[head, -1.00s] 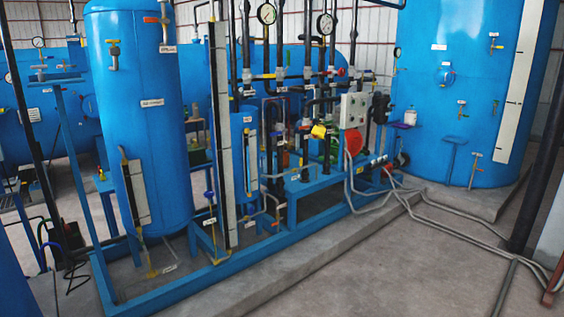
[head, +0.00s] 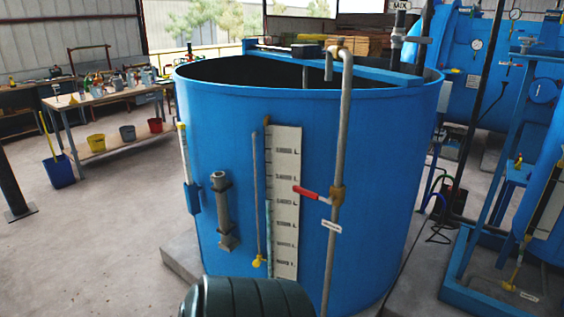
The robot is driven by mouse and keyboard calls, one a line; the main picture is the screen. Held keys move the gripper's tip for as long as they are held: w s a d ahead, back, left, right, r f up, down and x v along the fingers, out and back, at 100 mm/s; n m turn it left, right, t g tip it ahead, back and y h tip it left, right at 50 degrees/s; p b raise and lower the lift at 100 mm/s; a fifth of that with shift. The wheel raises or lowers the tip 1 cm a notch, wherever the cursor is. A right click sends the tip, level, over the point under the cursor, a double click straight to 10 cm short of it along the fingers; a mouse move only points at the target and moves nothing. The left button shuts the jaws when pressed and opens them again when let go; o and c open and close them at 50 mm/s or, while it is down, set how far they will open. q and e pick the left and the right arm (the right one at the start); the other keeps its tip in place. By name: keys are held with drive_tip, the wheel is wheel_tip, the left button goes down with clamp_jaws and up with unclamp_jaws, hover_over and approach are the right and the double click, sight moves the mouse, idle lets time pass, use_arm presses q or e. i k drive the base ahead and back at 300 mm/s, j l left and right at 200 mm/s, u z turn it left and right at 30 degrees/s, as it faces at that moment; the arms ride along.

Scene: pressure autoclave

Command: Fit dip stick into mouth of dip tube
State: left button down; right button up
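A tall open-topped blue tank (head: 370,180) stands in the middle. A grey tube (head: 223,210), which looks like the dip tube, is fixed upright and slightly tilted on its front wall, with its mouth (head: 218,176) at the top. To its left, a thin pale stick with a yellow upper end (head: 183,150), which looks like the dip stick, stands upright in a blue holder (head: 192,198) on the tank's side. The stick and tube are apart. Neither of my grippers is in view.
A white level scale (head: 286,215) and a grey pipe with a red-handled valve (head: 312,193) are right of the tube. A dark green ribbed rounded thing (head: 250,298) is low in front of the tank. A bench (head: 110,97) stands back left, with open floor before it.

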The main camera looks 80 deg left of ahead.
sight(228, 243)
drive_tip(key=u, duration=3.15)
